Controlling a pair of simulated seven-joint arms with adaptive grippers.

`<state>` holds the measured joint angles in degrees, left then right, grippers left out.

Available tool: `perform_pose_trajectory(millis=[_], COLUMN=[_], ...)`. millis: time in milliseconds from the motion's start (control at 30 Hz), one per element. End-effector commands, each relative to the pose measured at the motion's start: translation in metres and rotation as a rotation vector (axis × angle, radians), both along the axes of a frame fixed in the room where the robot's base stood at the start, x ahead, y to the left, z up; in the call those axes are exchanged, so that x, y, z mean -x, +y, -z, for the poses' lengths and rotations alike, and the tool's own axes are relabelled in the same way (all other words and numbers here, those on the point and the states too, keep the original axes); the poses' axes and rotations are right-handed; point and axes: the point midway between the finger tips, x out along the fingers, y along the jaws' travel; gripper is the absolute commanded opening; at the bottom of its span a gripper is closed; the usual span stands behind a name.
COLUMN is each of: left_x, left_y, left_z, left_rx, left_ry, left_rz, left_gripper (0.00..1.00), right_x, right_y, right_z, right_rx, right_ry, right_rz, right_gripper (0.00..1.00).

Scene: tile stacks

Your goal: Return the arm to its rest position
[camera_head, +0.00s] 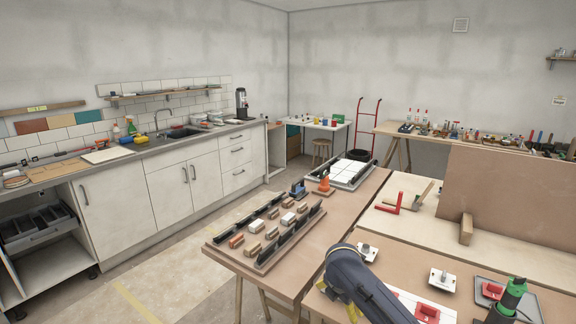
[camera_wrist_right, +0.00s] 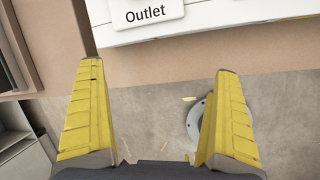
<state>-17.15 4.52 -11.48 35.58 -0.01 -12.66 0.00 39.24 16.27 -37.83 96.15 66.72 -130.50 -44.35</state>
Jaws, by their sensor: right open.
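My right arm reaches in from the bottom of the head view, and its dark wrist hangs over the front of the brown worktable (camera_head: 350,215). A bit of yellow finger (camera_head: 353,312) shows below the wrist; the rest of the gripper is hidden there. In the right wrist view my right gripper (camera_wrist_right: 158,68) has its two yellow fingers wide apart with nothing between them. A white card reading "Outlet" (camera_wrist_right: 152,12) lies beyond the fingertips, on a white surface near the table edge. My left gripper is not in view.
A tray of several small blocks between dark rails (camera_head: 262,250) stands left of my right arm. An orange cone-like item (camera_head: 324,183) and a white-tiled tray (camera_head: 347,172) lie behind. A brown upright board (camera_head: 510,195) stands at right.

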Motion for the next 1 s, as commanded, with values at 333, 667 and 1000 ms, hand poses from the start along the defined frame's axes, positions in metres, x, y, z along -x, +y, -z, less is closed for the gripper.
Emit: perform_pose_trajectory(millis=[333, 667, 1000], left_x=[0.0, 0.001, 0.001], left_y=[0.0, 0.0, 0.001], left_z=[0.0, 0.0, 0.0], left_rx=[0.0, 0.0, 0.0], left_ry=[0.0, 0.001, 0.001], left_rz=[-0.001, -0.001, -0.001], left_gripper=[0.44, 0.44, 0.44], right_x=[0.088, 0.177, 0.277], right_y=[0.009, -0.019, -0.081], right_z=[0.075, 0.109, 0.111], right_rx=[-0.238, -0.413, -0.513], right_ry=[-0.091, -0.201, -0.371], right_rz=[0.348, 0.729, 1.114], right_gripper=[1.0, 1.0, 1.0])
